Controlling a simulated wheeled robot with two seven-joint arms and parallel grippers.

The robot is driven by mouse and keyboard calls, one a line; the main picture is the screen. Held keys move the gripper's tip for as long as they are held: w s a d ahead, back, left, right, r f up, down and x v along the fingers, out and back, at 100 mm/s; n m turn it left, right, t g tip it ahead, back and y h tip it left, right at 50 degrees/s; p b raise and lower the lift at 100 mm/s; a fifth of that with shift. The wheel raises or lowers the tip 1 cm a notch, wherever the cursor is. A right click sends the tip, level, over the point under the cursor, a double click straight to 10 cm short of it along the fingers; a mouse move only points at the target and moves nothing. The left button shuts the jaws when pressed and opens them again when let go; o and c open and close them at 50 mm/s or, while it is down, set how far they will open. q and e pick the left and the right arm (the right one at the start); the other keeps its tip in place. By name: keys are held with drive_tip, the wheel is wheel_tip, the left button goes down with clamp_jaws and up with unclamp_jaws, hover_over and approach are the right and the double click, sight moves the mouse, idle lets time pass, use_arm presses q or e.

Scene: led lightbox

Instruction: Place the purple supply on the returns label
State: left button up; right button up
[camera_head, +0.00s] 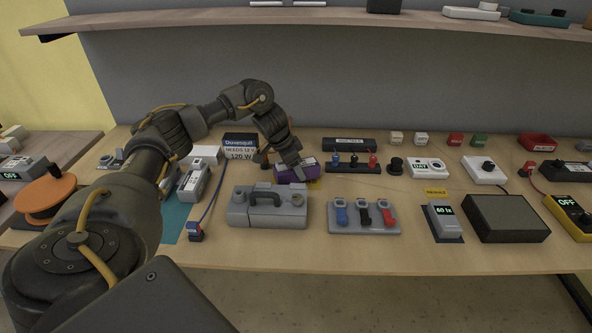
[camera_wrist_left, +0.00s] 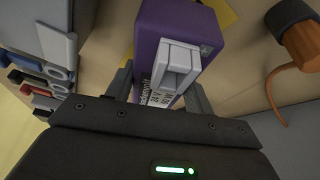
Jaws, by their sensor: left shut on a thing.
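The purple supply (camera_head: 297,174) is a small purple box at the middle-left of the table, partly covered by my gripper in the head view. In the left wrist view the purple supply (camera_wrist_left: 205,65) shows a pale socket block and a printed white label. My left gripper (camera_head: 291,164) is shut on it, with a finger on each side. A yellow patch (camera_wrist_left: 222,12) shows beside the box, mostly hidden by it. My right gripper is out of view.
A grey case with a handle (camera_head: 267,207) stands in front of the purple supply. A rack with coloured plugs (camera_head: 352,165) is close on its right. A dark sign (camera_head: 240,147) reading 12 V, 120 W stands behind left. A shelf (camera_head: 330,17) overhangs the back.

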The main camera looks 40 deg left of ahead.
use_arm(q)
drive_tip(key=shift+f, duration=0.8)
drive_tip(key=o, duration=1.4)
drive_tip(key=shift+f, duration=0.1)
